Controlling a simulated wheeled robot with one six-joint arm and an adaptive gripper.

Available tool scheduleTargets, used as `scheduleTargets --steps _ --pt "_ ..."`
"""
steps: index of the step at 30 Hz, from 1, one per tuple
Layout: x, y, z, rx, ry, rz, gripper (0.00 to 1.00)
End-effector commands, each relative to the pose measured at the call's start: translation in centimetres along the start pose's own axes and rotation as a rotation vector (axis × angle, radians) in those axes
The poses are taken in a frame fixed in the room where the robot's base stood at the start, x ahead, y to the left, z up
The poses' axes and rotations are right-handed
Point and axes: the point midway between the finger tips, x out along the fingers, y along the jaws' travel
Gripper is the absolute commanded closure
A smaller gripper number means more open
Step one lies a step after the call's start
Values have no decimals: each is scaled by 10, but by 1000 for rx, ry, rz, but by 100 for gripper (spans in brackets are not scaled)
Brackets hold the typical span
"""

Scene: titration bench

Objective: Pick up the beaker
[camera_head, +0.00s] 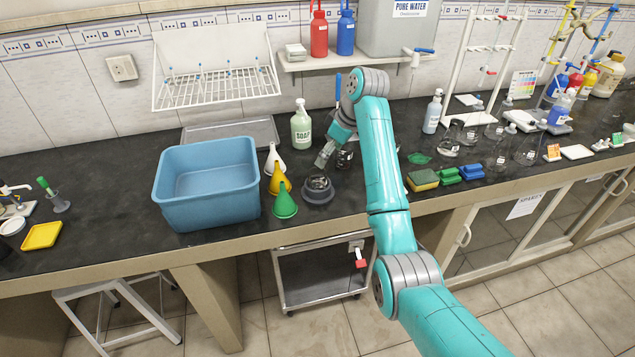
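My gripper (334,158) hangs low over the black bench, behind a dark grey round holder (318,196). Its grey and black parts are small here, so I cannot tell whether the fingers are apart or closed. A small glass vessel (319,183) seems to sit in the round holder, just in front of and below my gripper. It may be the beaker, but its shape is unclear. Several clear glass vessels stand farther right, among them one (496,160) near the blue sponges. I cannot tell which of them are beakers and which are flasks.
A blue basin (208,185) stands left of white, yellow and green (285,201) funnels. A soap bottle (301,126) stands behind. Sponges (423,180) lie right of my arm. A wall shelf (355,60) holds bottles and a water tank. The bench's left part has free room.

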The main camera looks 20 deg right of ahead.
Motion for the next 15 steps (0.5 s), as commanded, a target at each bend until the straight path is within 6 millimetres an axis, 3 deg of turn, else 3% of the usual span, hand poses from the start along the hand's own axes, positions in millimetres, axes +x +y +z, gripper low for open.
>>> scheduleTargets --steps 6,15 --pt "34 -1 0 0 -1 0 13" --pt "56 -1 0 0 0 0 13"
